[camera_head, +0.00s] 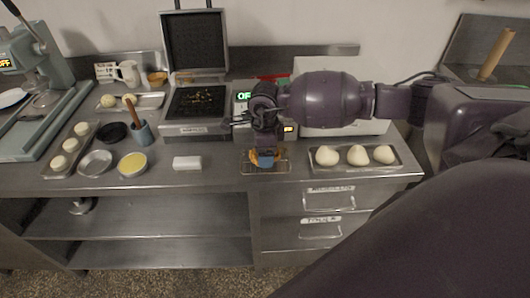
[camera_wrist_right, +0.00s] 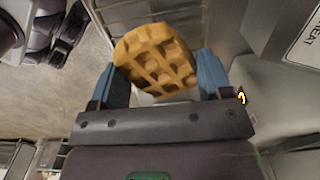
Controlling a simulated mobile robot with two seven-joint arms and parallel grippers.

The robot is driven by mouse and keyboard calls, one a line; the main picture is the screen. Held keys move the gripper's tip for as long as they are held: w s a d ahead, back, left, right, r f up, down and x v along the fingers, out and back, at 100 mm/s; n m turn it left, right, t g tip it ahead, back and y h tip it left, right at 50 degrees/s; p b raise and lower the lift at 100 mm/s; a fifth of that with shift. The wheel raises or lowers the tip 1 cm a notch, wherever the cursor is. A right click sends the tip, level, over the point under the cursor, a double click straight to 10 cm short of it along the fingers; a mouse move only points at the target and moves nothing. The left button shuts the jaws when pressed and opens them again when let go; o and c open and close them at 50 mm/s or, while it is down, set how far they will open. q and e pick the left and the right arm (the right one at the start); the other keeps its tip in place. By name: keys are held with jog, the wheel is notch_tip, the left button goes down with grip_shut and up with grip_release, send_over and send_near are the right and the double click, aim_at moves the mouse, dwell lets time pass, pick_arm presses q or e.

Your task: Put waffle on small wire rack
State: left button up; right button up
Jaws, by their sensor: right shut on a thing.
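A round golden waffle (camera_wrist_right: 157,58) with a square grid is held between the two blue fingers of my right gripper (camera_wrist_right: 162,82). In the head view, my right gripper (camera_head: 263,158) points down over the small wire rack (camera_head: 250,172) near the counter's front edge. Only a little of the waffle shows there, at the fingertips. I cannot tell whether the waffle touches the rack. The wire rack also shows in part behind the waffle in the wrist view (camera_wrist_right: 105,8). My left gripper is not in view.
The open waffle iron (camera_head: 197,102) stands behind and to the left. A tray with three dough balls (camera_head: 316,168) lies just right of the rack. A white block (camera_head: 187,163) lies to the left, with bare counter between it and the rack.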

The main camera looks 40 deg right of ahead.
jog(key=shift+f, duration=0.5)
jog(key=shift+f, duration=0.1)
jog(key=o, duration=0.9)
jog(key=shift+o, duration=0.2)
